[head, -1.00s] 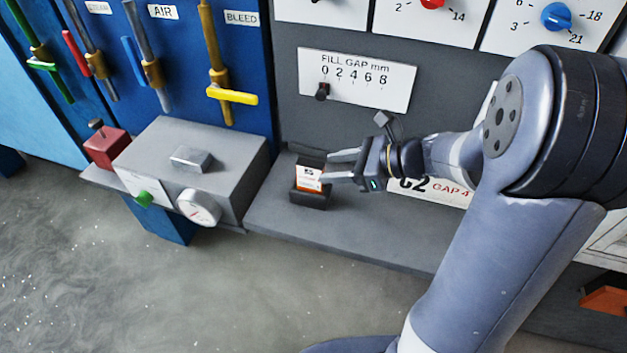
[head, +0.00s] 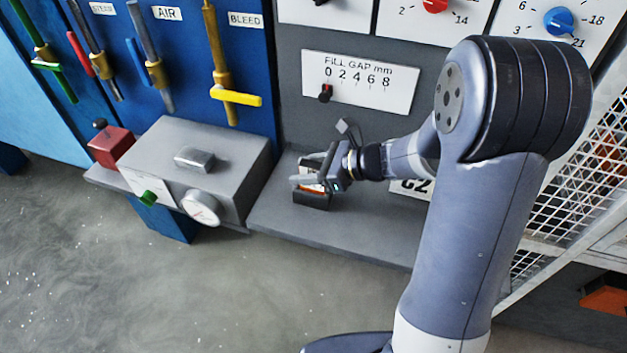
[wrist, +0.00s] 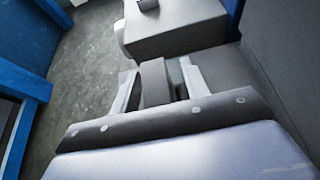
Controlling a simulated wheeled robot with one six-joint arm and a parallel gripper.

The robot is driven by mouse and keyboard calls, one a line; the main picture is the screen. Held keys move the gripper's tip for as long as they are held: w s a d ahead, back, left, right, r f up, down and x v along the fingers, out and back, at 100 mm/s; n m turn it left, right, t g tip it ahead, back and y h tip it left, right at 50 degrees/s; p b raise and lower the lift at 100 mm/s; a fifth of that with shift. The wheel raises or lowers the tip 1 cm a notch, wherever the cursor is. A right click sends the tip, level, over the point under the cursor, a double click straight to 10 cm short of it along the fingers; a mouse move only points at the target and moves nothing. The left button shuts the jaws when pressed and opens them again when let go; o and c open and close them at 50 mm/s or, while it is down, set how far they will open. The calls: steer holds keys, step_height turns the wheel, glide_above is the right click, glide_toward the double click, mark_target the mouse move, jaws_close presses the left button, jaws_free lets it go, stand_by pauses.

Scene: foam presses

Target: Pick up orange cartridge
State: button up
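The cartridge (head: 313,188) stands in a small black holder (head: 314,202) on the grey ledge. A white label and an orange strip show on it; my gripper hides much of the rest. My gripper (head: 304,181) reaches in from the right, its fingers on either side of the cartridge's upper part. In the wrist view, my gripper's two pale fingers (wrist: 160,84) stand apart with the dark cartridge top (wrist: 154,78) between them. A gap shows on the right side, so the gripper looks open and not closed on it.
A grey box with a dial gauge (head: 201,208) and green knob stands left of the holder; it also shows ahead in the wrist view (wrist: 175,32). A red block (head: 111,146) is further left. The fill gap panel (head: 360,82) is above. The ledge's front (head: 340,236) is clear.

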jaws_close()
stand_by(0.3)
